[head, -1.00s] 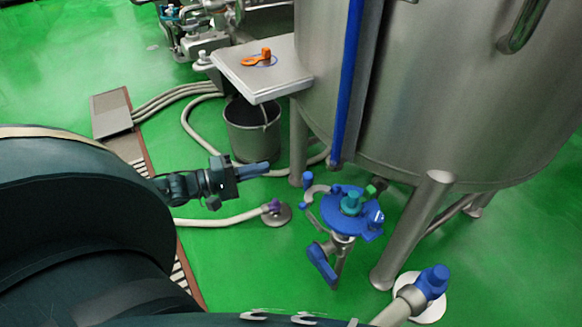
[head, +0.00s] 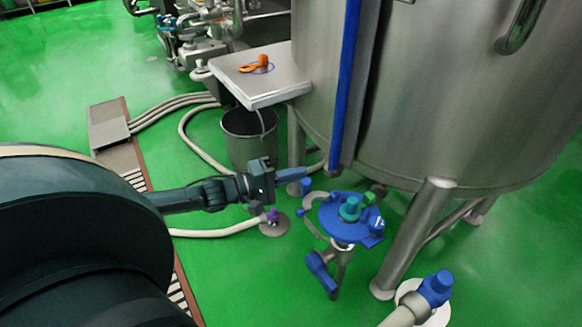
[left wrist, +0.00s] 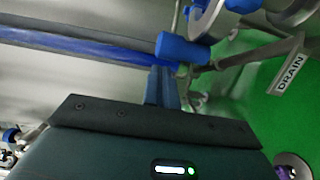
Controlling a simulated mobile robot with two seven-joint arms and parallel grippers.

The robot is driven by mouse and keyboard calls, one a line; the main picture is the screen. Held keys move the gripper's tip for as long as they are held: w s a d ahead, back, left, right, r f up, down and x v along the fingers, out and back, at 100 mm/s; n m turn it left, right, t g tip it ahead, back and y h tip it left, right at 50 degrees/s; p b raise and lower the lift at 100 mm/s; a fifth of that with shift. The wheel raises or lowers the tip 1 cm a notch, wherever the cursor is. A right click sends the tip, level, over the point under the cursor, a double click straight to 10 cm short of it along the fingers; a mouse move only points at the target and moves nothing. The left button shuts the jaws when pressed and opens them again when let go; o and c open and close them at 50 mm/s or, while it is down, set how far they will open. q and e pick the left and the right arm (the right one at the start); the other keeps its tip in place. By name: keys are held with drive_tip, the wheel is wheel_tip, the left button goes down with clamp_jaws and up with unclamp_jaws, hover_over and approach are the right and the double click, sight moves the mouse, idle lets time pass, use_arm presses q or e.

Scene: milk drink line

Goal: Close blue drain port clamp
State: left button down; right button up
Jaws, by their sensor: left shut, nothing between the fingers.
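The drain port is a blue disc (head: 345,232) with a teal cap, under the tank. Its grey curved clamp arm (head: 312,201) stands swung out to the left, with a blue end piece (head: 305,185). My left gripper (head: 300,175) is shut and empty, its fingertips just beside that end piece. In the left wrist view, the shut fingers (left wrist: 162,85) point at a blue clamp piece (left wrist: 183,48), close to it; I cannot tell whether they touch. A grey ring part (left wrist: 205,18) shows beyond it. My right gripper is not in view.
The steel tank (head: 440,100) and its leg (head: 415,235) stand right of the port. A blue valve handle (head: 320,272) hangs below. A bucket (head: 248,138) and a floor hose (head: 215,232) lie left. A DRAIN tag (left wrist: 289,75) shows. Green floor is open in front.

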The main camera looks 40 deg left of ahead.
use_arm(q)
drive_tip(key=shift+s+d, duration=0.35)
drive_tip(key=shift+s, duration=0.1)
